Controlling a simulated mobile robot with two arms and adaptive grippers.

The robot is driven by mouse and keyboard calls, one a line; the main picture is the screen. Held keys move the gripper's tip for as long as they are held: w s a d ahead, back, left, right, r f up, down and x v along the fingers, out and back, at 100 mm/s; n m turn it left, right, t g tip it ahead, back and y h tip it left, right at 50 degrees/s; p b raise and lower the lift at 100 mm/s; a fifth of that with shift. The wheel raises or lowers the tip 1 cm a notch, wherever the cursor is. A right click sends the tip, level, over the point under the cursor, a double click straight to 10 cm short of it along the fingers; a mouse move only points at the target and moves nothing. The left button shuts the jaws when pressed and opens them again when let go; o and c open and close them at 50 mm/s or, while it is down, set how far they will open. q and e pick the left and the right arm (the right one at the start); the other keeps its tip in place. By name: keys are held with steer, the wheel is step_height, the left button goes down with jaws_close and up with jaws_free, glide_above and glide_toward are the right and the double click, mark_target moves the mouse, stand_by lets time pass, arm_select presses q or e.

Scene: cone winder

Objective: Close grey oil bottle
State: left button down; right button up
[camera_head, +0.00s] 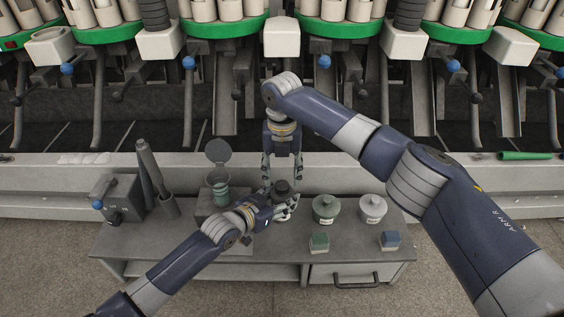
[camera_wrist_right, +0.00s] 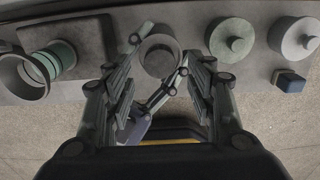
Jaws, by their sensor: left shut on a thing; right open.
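The grey oil bottle seems to be the dark grey round-topped thing (camera_head: 282,187) in my left gripper, over the bench. In the right wrist view it is a grey round shape (camera_wrist_right: 160,56) seen from above, and I cannot tell whether its top is capped. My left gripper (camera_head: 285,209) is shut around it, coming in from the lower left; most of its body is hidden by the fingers. My right gripper (camera_head: 282,172) is open and points down just above the bottle. In the right wrist view the open fingers (camera_wrist_right: 172,82) stand on either side of it.
A green container with a raised round lid (camera_head: 218,151) stands left of the grippers. A green lidded jar (camera_head: 326,208) and a grey lidded jar (camera_head: 372,208) stand right, with a green block (camera_head: 319,241) and a blue block (camera_head: 390,239) in front. The winder's ledge (camera_head: 450,175) runs behind.

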mark_target(282, 185)
steer(key=shift+f, duration=1.85)
steer(key=c, duration=1.1)
steer(key=shift+c, duration=0.3)
steer(key=m, duration=0.3)
steer(key=o, duration=1.2)
